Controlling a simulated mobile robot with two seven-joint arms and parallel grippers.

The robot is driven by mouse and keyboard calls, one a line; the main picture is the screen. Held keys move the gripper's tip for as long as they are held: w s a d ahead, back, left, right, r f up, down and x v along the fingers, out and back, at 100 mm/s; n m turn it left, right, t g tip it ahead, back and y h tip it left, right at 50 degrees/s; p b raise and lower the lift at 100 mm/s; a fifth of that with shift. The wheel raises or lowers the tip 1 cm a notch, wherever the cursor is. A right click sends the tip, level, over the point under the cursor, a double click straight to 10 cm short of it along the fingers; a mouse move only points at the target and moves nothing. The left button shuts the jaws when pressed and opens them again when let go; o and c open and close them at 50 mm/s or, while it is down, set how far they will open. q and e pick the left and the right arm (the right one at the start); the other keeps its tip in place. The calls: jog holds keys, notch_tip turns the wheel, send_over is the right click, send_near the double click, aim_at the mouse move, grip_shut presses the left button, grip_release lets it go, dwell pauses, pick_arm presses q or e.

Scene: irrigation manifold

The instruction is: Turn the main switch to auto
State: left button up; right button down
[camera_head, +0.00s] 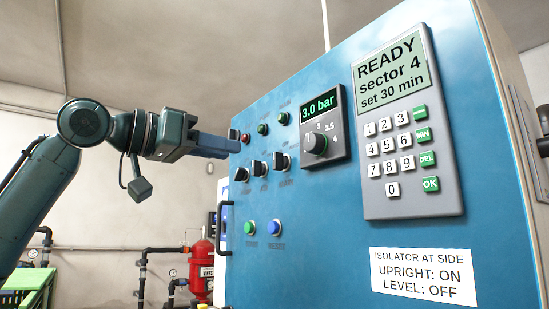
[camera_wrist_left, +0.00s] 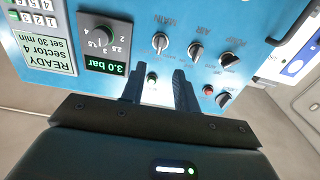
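The main switch (camera_head: 281,160) is a dark rotary knob on the blue panel, at the right end of a row of knobs and nearest the pressure display. In the left wrist view, which is upside down, the main switch (camera_wrist_left: 160,43) has the label MAIN beside it. Its handle stands roughly vertical there; I cannot read its position marks. My left gripper (camera_head: 236,146) is in front of the panel's left part. In the wrist view the left gripper (camera_wrist_left: 158,80) has its two fingers apart with nothing held, pointing toward the lamp row beside the knobs. My right gripper is not in view.
The AIR knob (camera_wrist_left: 195,51) and PUMP knob (camera_wrist_left: 229,60) sit beside the main switch. The pressure unit (camera_head: 338,148) and keypad (camera_head: 386,185) are to the right. A black handle (camera_head: 219,228) sticks out at the cabinet's left edge.

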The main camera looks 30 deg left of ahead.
aim_at(274, 159)
pick_arm(q)
jog(key=p+x, duration=0.1)
jog(key=x, duration=0.9)
jog(key=shift+w+d, duration=0.1)
jog(key=shift+w, duration=0.1)
jog(key=c, duration=0.6)
jog(key=shift+c, duration=0.2)
